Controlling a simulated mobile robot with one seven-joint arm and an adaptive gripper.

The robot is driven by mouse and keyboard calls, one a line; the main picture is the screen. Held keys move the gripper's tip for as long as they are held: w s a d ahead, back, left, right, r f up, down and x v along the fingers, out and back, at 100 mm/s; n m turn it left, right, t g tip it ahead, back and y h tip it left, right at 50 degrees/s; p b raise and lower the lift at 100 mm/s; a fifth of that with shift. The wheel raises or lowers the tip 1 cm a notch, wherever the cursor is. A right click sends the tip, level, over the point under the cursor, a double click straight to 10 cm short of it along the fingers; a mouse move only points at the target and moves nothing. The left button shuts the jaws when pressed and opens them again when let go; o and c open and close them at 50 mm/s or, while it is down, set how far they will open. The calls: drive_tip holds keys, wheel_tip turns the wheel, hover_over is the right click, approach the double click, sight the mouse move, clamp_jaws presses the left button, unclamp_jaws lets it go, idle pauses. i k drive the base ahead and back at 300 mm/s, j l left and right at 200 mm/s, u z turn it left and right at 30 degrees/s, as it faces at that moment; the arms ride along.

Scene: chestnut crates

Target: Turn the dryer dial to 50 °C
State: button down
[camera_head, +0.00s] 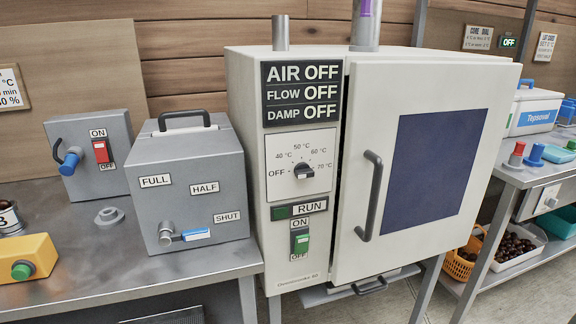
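The dryer (245,150) is a cream cabinet standing in the middle of the head view. Its small black dial (304,171) sits on a white panel (283,142) on the left part of the front. The panel marks run from OFF at the left through 40, 50 and 60 to 70 °C at the right. The dial's pointer is too small to read surely. The black display (301,93) above reads AIR OFF, FLOW OFF, DAMP OFF. A green ON/OFF switch (300,242) and a RUN label are below. My gripper is not in view.
The dryer door (353,240) has a dark handle (370,196) right of the dial. Left on the metal bench (70,220) stand a grey box (190,195) with a lever, a red-switch box (87,128) and a yellow button box (25,250). Crates of chestnuts are at right.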

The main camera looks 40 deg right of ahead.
sight(301, 170)
drive_tip(key=k+j+z, duration=0.1)
drive_tip(key=j+z, duration=0.25)
drive_tip(key=k+j+z, duration=0.1)
drive_tip(key=z, duration=0.2)
